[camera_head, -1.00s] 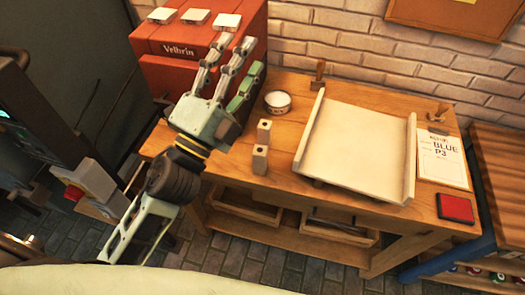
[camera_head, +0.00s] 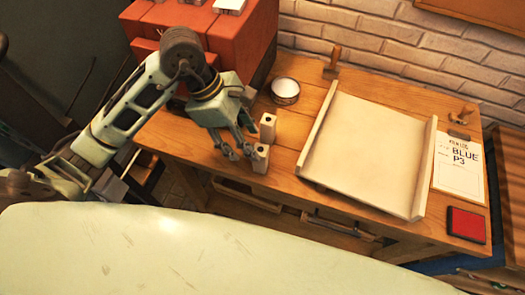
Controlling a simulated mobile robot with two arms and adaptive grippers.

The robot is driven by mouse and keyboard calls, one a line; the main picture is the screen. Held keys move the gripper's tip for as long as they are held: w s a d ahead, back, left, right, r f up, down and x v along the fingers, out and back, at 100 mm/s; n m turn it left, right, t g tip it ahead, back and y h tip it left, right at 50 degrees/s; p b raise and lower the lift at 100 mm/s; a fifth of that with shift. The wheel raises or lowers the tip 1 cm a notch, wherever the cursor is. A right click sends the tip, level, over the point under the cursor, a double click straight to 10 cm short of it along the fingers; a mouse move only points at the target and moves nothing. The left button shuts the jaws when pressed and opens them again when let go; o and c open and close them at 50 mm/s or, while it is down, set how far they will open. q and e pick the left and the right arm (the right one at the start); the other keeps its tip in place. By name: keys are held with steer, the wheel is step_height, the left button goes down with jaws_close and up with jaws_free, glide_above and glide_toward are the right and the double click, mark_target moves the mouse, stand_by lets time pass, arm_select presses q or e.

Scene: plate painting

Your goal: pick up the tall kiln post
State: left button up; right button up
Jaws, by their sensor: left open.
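Two pale, square kiln posts with holes in their tops stand upright on the wooden table. The rear post (camera_head: 267,128) and the front post (camera_head: 261,158) stand close together, left of the pale board. The front post looks a little taller, but I cannot tell for sure. My left gripper (camera_head: 240,152) is open and empty, its fingers pointing down just left of the front post. I cannot tell whether a fingertip touches it. My right gripper is not in view.
A round tin (camera_head: 285,91) stands behind the posts. The pale board (camera_head: 375,150) with raised sides fills the table's middle right. A red pad (camera_head: 466,224) and a "BLUE P3" card (camera_head: 459,168) lie at the right. A red cabinet (camera_head: 252,40) stands back left.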

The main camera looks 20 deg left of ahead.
mark_target(256, 149)
arm_select(q)
steer(key=p+x, duration=0.1)
steer(key=x, duration=0.3)
steer(key=p+x, duration=0.1)
steer(key=x, duration=0.1)
steer(key=shift+w+d+p, duration=0.2)
steer(key=shift+d+p, duration=0.15)
steer(key=shift+d+f, duration=0.2)
steer(key=shift+f, duration=0.45)
steer(key=shift+c, duration=0.5)
steer(key=c, duration=0.4)
jaws_close()
